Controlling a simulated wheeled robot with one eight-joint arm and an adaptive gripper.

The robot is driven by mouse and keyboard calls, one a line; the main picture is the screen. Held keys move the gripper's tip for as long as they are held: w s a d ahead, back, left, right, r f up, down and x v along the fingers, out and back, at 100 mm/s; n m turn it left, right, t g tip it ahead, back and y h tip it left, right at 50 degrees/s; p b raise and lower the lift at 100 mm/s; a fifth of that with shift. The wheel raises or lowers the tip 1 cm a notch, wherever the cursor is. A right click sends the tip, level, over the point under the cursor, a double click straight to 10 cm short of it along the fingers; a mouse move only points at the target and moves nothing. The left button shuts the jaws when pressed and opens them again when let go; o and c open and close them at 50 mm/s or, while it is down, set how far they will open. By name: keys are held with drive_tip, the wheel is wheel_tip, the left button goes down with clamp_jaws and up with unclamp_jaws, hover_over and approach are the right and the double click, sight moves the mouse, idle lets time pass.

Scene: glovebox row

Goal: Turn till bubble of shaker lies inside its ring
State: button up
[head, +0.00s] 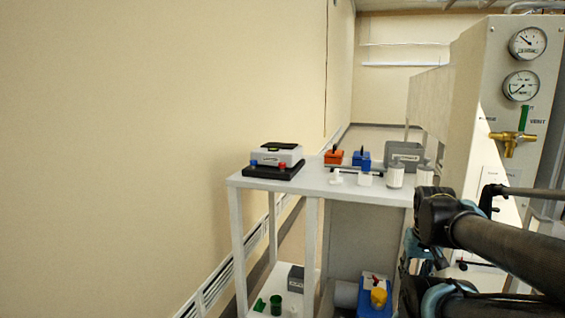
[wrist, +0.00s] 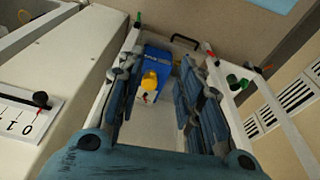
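The shaker (head: 276,158) stands on the left end of a white cart's top shelf in the head view. It has a pale body, a dark top and a black base. A blue knob (head: 254,163) and a red knob (head: 282,166) show at its front. Its bubble and ring are too small to make out. My gripper (wrist: 162,80) shows in the wrist view with its two fingers spread wide apart, open and with nothing gripped. It is apart from the shaker, which I cannot identify in the wrist view.
The white cart (head: 235,184) also carries orange and blue blocks, white jars and a grey bin (head: 404,151). A blue box with a yellow top (head: 376,296) sits low down; it appears beyond my fingers in the wrist view (wrist: 157,68). A gauge panel (head: 500,100) stands at right.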

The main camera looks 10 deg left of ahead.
drive_tip(key=o, duration=0.3)
drive_tip(key=w+a+r, duration=0.2)
drive_tip(key=w+r, duration=0.2)
drive_tip(key=r, duration=0.3)
drive_tip(key=w+a+r, duration=0.3)
drive_tip(key=w+r, duration=0.2)
drive_tip(key=r, duration=0.1)
wheel_tip(320, 180, up, 25)
drive_tip(key=m+t+h, duration=0.1)
drive_tip(key=m+t, duration=0.1)
drive_tip(key=m, duration=0.2)
hover_over(282, 163)
drive_tip(key=s+a, duration=0.2)
drive_tip(key=s, duration=0.5)
drive_tip(key=x, duration=1.7)
drive_tip(key=shift+w+d+f, duration=0.1)
drive_tip(key=shift+w+d, duration=0.05)
drive_tip(key=shift+w, duration=0.05)
drive_tip(key=shift+c, duration=0.2)
drive_tip(key=shift+d, duration=0.1)
drive_tip(key=c, duration=1)
